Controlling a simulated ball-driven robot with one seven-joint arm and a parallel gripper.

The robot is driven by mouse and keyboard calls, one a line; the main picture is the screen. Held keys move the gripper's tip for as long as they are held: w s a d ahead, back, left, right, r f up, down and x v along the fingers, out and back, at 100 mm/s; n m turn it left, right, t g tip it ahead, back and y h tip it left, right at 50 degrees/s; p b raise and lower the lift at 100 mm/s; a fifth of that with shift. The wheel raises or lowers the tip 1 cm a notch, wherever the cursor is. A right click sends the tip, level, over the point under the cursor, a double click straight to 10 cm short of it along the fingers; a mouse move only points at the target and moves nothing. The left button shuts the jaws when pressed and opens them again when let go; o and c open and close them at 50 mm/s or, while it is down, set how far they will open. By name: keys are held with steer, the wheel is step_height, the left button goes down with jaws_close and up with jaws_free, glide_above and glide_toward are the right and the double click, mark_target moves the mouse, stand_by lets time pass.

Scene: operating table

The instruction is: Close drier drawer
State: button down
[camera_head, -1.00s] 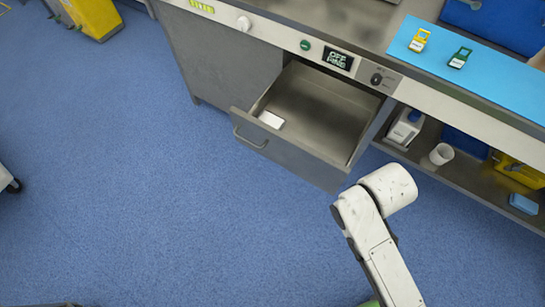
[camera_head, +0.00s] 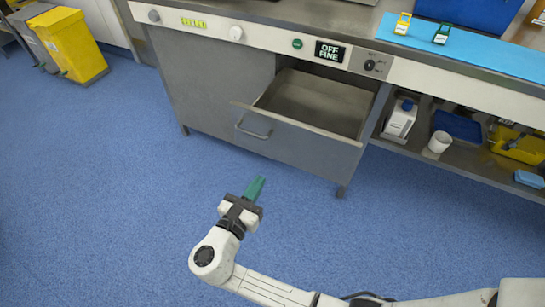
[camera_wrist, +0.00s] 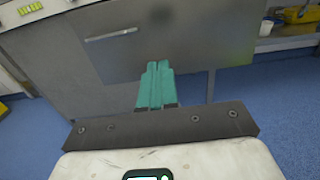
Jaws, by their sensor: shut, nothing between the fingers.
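The grey metal drier drawer (camera_head: 300,145) is pulled out from under the counter in the head view, and part of its inside shows. Its bar handle (camera_head: 254,130) is at the left of its front. In the wrist view the drawer front (camera_wrist: 185,45) fills the upper middle, with the handle (camera_wrist: 110,34) to the upper left. My gripper (camera_head: 258,182) has green fingers, shut and empty. It is in front of and below the drawer front in the head view, apart from it. The fingertips (camera_wrist: 158,66) point toward the drawer front in the wrist view.
The counter panel (camera_head: 265,40) holds knobs and a display reading "OFF FINE". To the right, an open shelf holds a white bottle (camera_head: 400,118), a cup (camera_head: 437,144) and a yellow bin (camera_head: 518,146). Blue floor (camera_head: 120,210) is clear around my arm.

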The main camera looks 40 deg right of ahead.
mark_target(285, 141)
steer(key=b+x, duration=0.1)
steer(key=x, duration=1.2)
steer(key=shift+d, duration=0.4)
steer(key=shift+w+d, duration=0.1)
steer(key=shift+d, duration=0.05)
steer(key=shift+w+d, duration=0.1)
steer(key=shift+d, duration=0.2)
steer(key=b+x, duration=0.4)
steer(key=x, duration=0.5)
steer(key=b+x, duration=0.4)
steer(key=x, duration=0.5)
steer(key=b+x, duration=0.4)
steer(key=x, duration=0.6)
steer(key=shift+d+f, duration=0.1)
steer(key=shift+f, duration=0.2)
steer(key=shift+w+d+r+b, duration=0.1)
steer(key=shift+w+d+b, duration=0.15)
steer(key=shift+d+b, duration=0.25)
steer(key=shift+w+d+r, duration=0.1)
steer(key=shift+w+r, duration=0.05)
steer(key=shift+r, duration=0.1)
steer(key=shift+r, duration=0.1)
